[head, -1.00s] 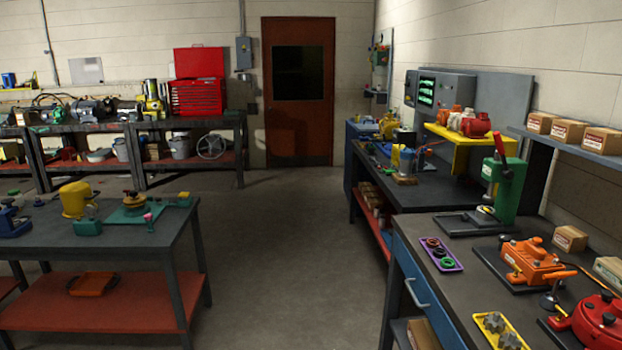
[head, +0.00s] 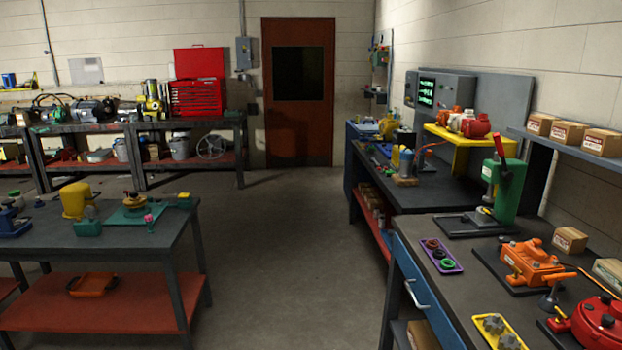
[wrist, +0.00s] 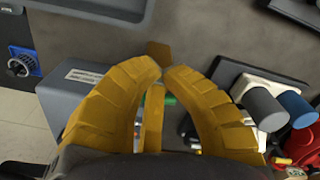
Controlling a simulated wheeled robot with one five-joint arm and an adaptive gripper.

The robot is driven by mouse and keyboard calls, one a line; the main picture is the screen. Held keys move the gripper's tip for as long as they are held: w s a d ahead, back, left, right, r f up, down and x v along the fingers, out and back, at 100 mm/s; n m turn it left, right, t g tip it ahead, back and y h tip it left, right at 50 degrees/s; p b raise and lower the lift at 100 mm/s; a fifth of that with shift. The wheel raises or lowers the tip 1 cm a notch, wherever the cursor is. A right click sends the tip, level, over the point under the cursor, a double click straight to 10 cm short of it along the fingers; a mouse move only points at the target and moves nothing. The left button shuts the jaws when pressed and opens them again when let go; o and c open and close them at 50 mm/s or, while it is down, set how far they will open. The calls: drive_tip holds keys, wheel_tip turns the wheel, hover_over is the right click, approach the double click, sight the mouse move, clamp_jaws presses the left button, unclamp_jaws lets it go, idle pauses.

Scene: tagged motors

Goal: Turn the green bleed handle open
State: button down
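My gripper (wrist: 161,72) shows in the wrist view as yellow ribbed fingers, with the tips of the two large ones close together and a small gap between them. A narrow yellow-tan strip (wrist: 152,118) shows between the fingers; I cannot tell whether it is another finger or a separate part. A small piece of green (wrist: 169,100) shows in the gap; I cannot tell whether it is the bleed handle or whether the gripper touches it. The gripper is not in the head view, and I cannot make out a green bleed handle there.
In the wrist view a grey box (wrist: 72,92) lies left, grey and blue cylinders (wrist: 266,108) and red parts (wrist: 303,145) right. In the head view a green press (head: 507,190) and orange unit (head: 533,262) stand on the right bench. Floor between benches (head: 285,240) is clear.

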drive_tip(key=shift+s+d+p, duration=0.2)
drive_tip(key=shift+s+p, duration=0.4)
drive_tip(key=shift+p, duration=0.4)
drive_tip(key=shift+s+d+p, duration=0.45)
drive_tip(key=shift+d+p, duration=0.05)
drive_tip(key=shift+p, duration=0.5)
drive_tip(key=shift+s+a, duration=0.1)
drive_tip(key=shift+s, duration=0.05)
idle(0.4)
drive_tip(key=shift+s+a, duration=0.1)
drive_tip(key=shift+s, duration=0.1)
drive_tip(key=shift+r, duration=0.1)
wheel_tip(320, 180, up, 6)
drive_tip(key=p, duration=0.5)
drive_tip(key=c, duration=1.9)
unclamp_jaws()
drive_tip(key=shift+c, duration=0.2)
